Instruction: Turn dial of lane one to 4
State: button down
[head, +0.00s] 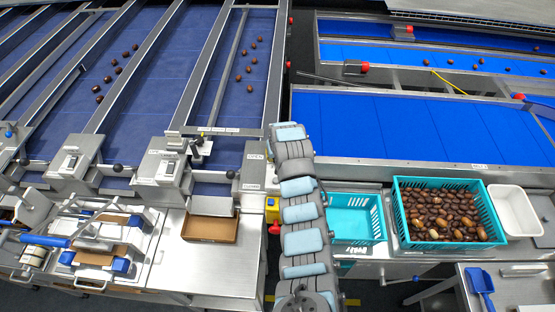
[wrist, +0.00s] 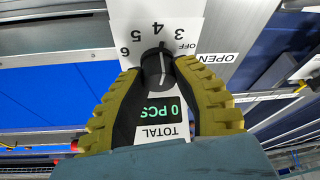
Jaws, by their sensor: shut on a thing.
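In the wrist view a black dial (wrist: 157,69) sits on a white panel (wrist: 152,12), with 6, 5, 4, 3 and OFF around it, upside down in the picture. A pale pointer line on the dial points close to the 4, slightly to the 3 side. My gripper (wrist: 160,72) has its yellow ribbed fingers closed on the dial from both sides. A small display (wrist: 160,112) beside it reads 0 PCS, over the word TOTAL. In the head view my arm hides the dial and fingertips. I cannot tell the lane number.
An OPEN label (wrist: 217,58) is beside the panel. In the head view, blue lanes (head: 150,70) with scattered dates are at left. A brown tray (head: 210,229), an empty teal basket (head: 352,228) and a date-filled teal crate (head: 487,212) stand in front.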

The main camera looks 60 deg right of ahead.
jog(key=shift+f+n+y+b, duration=0.15)
jog(key=shift+n+y+b, duration=0.15)
jog(key=shift+n+b, duration=0.45)
jog(key=shift+n+t, duration=0.25)
jog(key=shift+t, duration=0.05)
jog(key=c, duration=0.8)
grip_release()
jog(key=shift+o, duration=0.2)
jog(key=v, duration=1.2)
